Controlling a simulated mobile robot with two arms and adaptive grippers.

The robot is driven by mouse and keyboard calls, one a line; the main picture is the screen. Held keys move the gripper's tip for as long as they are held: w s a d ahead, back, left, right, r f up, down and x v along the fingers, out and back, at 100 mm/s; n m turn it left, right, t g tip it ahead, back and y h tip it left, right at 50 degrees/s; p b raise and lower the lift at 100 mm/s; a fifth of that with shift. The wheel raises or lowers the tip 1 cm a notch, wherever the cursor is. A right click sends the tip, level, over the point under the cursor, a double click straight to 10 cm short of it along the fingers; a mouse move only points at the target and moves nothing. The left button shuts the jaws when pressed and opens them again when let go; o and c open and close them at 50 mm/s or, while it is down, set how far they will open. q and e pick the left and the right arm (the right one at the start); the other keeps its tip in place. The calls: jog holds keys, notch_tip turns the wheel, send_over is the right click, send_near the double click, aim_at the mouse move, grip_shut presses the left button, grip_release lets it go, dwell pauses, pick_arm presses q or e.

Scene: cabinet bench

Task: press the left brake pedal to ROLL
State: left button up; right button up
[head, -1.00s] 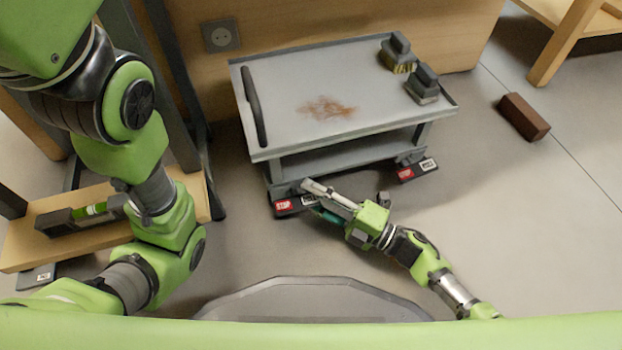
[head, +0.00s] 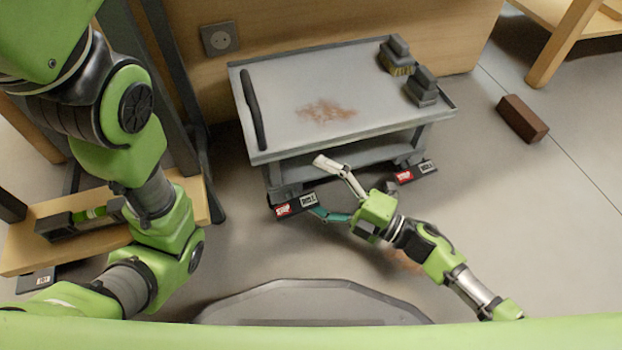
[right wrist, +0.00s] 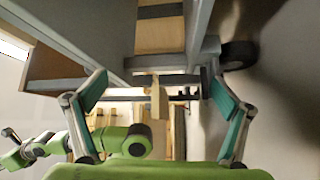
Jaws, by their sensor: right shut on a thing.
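The left brake pedal (head: 296,206) is at the foot of the grey cart's near left corner. It has a red STOP half on the left and a black ROLL half (head: 308,199) on the right. Both halves show, but I cannot tell which is pressed down. My right gripper (head: 317,187) is spread wide beside the pedal, one finger above it and the teal-padded finger near its front edge. In the right wrist view its two fingers (right wrist: 158,85) stand far apart with nothing visibly gripped between them. My left arm is at left; its gripper is out of view.
A brown brick (head: 522,118) is on the floor at right. A low wooden bench (head: 30,255) is at left.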

jog(key=shift+y, duration=0.3)
jog(key=shift+s+d+r+p, duration=0.3)
jog(key=shift+s+d+r, duration=0.25)
jog(key=shift+d, duration=0.4)
jog(key=shift+s+d+r+p, duration=0.3)
jog(key=shift+d+r, duration=0.4)
jog(key=shift+d, duration=0.2)
jog(key=shift+c, duration=0.9)
jog(key=shift+s+d+r, duration=0.1)
jog(key=shift+s+d, duration=0.1)
jog(key=shift+d, duration=0.1)
jog(key=c, duration=0.7)
jog(key=shift+s+d, duration=0.2)
jog(key=shift+d, duration=0.05)
jog(key=c, duration=0.7)
jog(key=r+p+v, duration=0.1)
jog(key=p+v, duration=0.2)
jog(key=v, duration=0.6)
jog(key=shift+d+r, duration=0.4)
jog(key=shift+s, duration=0.1)
